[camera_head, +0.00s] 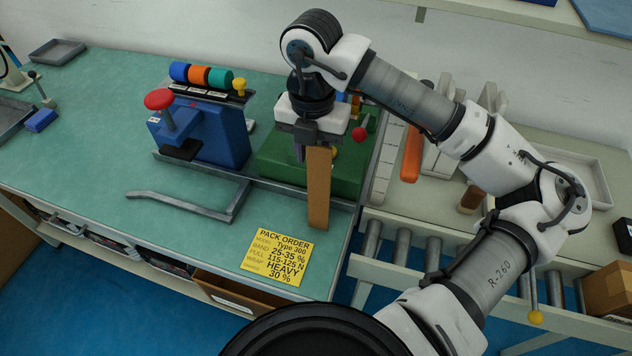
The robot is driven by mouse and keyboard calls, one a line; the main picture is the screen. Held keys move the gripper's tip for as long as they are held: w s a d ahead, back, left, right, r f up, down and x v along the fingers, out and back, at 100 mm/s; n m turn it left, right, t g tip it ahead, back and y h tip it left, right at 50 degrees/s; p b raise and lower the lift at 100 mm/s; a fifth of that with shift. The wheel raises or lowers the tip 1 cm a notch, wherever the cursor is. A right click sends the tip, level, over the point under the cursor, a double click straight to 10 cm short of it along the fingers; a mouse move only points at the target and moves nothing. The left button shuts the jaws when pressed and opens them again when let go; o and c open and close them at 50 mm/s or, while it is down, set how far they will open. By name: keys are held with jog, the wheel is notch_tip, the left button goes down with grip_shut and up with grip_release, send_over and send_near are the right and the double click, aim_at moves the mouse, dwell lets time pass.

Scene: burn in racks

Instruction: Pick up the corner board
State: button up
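The corner board (318,190) is a tall, narrow brown strip, seen upright at the right part of the green bench top. Its top end meets the underside of my gripper (311,146), which points down from above. My gripper appears shut on the board's upper end; the fingertips are largely hidden. The board's lower end overlaps the bench near its right edge in the picture. I cannot tell whether that end touches the bench.
A blue strapping device (224,143) with a red knob stands left, and a green machine (285,165) stands behind the board. A bent grey bar (190,204) and a yellow order card (278,256) lie on the bench. A roller conveyor (400,240) is at right. The bench's left middle is clear.

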jog(key=shift+f, duration=0.35)
jog(key=shift+c, duration=0.4)
grip_shut()
jog(key=shift+r, duration=0.15)
